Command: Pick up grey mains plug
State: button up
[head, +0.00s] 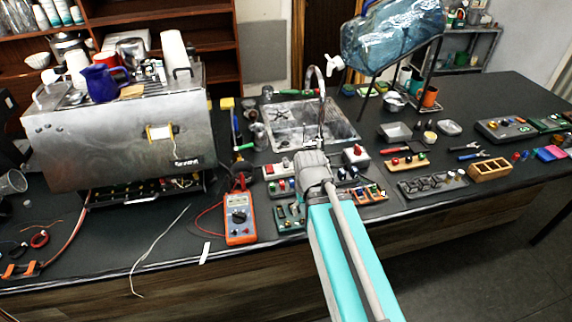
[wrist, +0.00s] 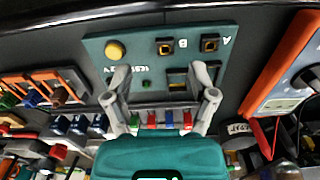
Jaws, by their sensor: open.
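I cannot make out a grey mains plug for certain in either view. My gripper (wrist: 160,78) is open in the wrist view, its two grey fingers spread above a dark green board and nothing visible between them. In the head view my arm reaches over the worktop and hides the fingers and part of the small parts below. The green test board (wrist: 125,68) carries a yellow button, two square sockets marked A and B, and other fittings. Part of the same board (head: 290,218) shows left of my arm in the head view.
An orange multimeter (head: 240,218) with red leads lies left of the board. The steel brewer (head: 110,135) stands at left; a sink (head: 285,122) and water tank (head: 392,35) are behind. Several boards and tools crowd the right. A thin loose wire (head: 158,240) lies near the front edge.

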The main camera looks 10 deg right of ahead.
jog(key=w+r+n+p, duration=0.3)
jog(key=w+n, duration=0.2)
jog(key=w, duration=0.2)
jog(key=w+r+n+p, duration=0.4)
jog(key=w, duration=0.3)
notch_tip(320, 180, up, 5)
jog(key=n+p, duration=0.5)
jog(key=n, duration=0.4)
send_over(286, 159)
jog(key=shift+s+a, duration=0.1)
jog(key=shift+a, duration=0.1)
notch_tip(286, 159, down, 9)
jog(key=b, duration=0.8)
jog(key=shift+r+b, duration=0.15)
jog(key=shift+b, duration=0.2)
jog(key=shift+d+f+b, duration=0.15)
jog(key=shift+f+b, duration=2.45)
